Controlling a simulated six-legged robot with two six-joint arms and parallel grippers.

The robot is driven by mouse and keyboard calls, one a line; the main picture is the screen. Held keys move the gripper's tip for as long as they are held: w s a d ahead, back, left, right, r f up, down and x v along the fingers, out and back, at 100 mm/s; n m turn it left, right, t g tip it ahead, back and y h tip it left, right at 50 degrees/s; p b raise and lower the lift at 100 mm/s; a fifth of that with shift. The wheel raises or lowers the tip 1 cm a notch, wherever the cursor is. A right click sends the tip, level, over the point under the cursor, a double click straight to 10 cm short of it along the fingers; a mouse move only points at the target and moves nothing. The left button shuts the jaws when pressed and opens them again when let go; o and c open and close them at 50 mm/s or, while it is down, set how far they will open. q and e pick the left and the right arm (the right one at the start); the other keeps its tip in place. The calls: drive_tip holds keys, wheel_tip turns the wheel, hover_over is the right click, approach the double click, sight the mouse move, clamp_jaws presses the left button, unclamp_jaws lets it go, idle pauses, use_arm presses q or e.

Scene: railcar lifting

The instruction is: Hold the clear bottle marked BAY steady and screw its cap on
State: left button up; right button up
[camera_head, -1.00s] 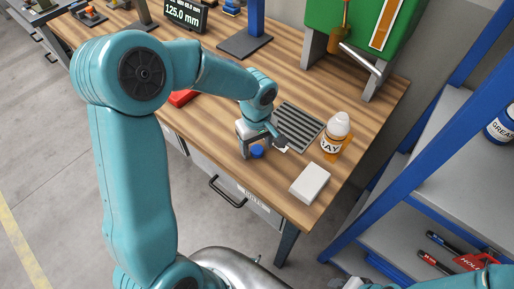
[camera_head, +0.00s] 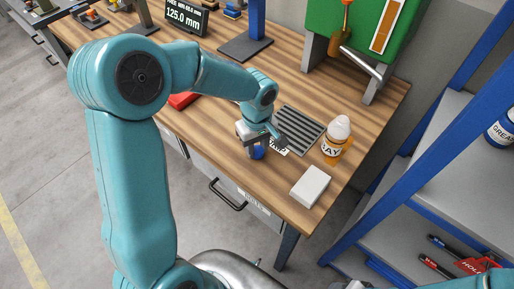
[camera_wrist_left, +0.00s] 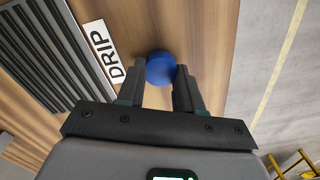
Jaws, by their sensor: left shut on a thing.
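The bottle marked BAY (camera_head: 335,141) stands upright on the bench at the right, with an orange lower part, a pale label and a whitish rounded top. In the head view the fingers hide part of the cap. A grey end of my right arm (camera_head: 350,284) just shows at the bottom edge; its fingers cannot be made out.
The ribbed grey mat (camera_head: 298,128) has a white DRIP label (camera_wrist_left: 101,45) at its edge. A white block (camera_head: 310,186) lies near the bench's front right corner. A green machine (camera_head: 355,35) stands behind, and a blue-framed shelf (camera_head: 415,183) is at the right.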

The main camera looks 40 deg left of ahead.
use_arm(q)
wheel_tip(320, 180, up, 19)
drive_tip(key=shift+r, duration=0.15)
idle(0.4)
drive_tip(key=m, duration=0.6)
approach(257, 150)
drive_tip(key=w+d+r, duration=0.2)
drive_tip(key=w+d, duration=0.1)
drive_tip(key=d, duration=0.1)
drive_tip(key=d+f+m, duration=0.1)
drive_tip(key=f+m, duration=0.1)
drive_tip(key=d+f+m, duration=0.1)
drive_tip(key=f+m, duration=0.1)
drive_tip(key=f, duration=0.1)
drive_tip(key=d+f+m, duration=0.1)
drive_tip(key=f+m, duration=0.1)
drive_tip(key=f, duration=0.1)
drive_tip(key=shift+w+d, duration=0.1)
drive_tip(key=shift+d+f+m, duration=0.2)
drive_tip(key=shift+f+m, duration=0.1)
drive_tip(key=shift+a, duration=0.15)
